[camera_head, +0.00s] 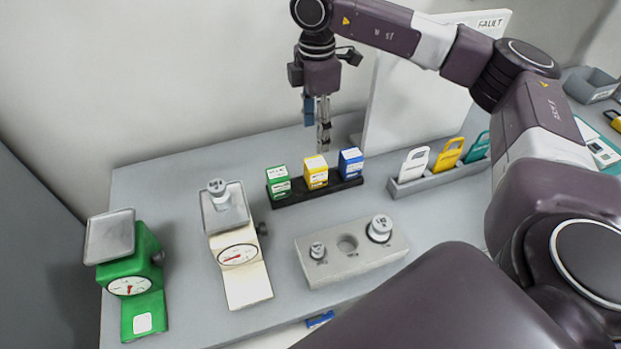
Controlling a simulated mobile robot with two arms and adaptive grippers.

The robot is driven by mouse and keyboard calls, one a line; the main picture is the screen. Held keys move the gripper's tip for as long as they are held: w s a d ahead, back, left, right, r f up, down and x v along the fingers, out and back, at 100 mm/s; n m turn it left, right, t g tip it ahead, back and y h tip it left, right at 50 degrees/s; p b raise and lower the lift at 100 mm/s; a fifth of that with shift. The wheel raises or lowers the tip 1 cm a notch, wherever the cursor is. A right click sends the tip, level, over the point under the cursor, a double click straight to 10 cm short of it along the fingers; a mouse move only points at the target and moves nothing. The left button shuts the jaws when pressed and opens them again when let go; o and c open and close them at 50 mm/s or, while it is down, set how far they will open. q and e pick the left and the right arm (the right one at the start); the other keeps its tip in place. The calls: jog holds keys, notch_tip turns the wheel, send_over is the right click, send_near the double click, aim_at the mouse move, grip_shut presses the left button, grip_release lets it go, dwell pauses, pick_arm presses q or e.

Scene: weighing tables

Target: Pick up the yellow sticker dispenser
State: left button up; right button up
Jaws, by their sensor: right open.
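The yellow sticker dispenser (316,175) stands upright in the middle of a black holder (289,199) on the grey table. A green dispenser (278,184) is on its left and a blue one (350,163) on its right, in the same holder. My right gripper (323,140) points down above and behind the yellow dispenser, apart from it. It is open and holds nothing. My left gripper is not in view.
A white scale (240,256) bearing a weight (217,189) and a green scale (131,266) stand at left. A weight block (318,263) is in front. A rack of coloured tags (412,185) and an upright white panel (410,105) are at right.

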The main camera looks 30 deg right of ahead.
jog(key=b, duration=0.4)
send_over(316, 163)
jog(key=f, duration=0.4)
jog(key=shift+a+f, duration=0.2)
jog(key=shift+f, duration=0.05)
jog(key=shift+f+p, duration=0.4)
jog(key=shift+f, duration=0.05)
jog(key=shift+f+p, duration=0.4)
jog(key=shift+f, duration=0.4)
jog(key=f+p, duration=0.1)
jog(key=f, duration=0.1)
jog(key=f+p, duration=0.1)
jog(key=f, duration=0.1)
jog(key=shift+d+f, duration=0.2)
jog(key=shift+f, duration=0.45)
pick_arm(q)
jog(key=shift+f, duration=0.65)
pick_arm(e)
jog(key=shift+c, duration=0.7)
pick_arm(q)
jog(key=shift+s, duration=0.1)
pick_arm(e)
jog(key=c, duration=1.2)
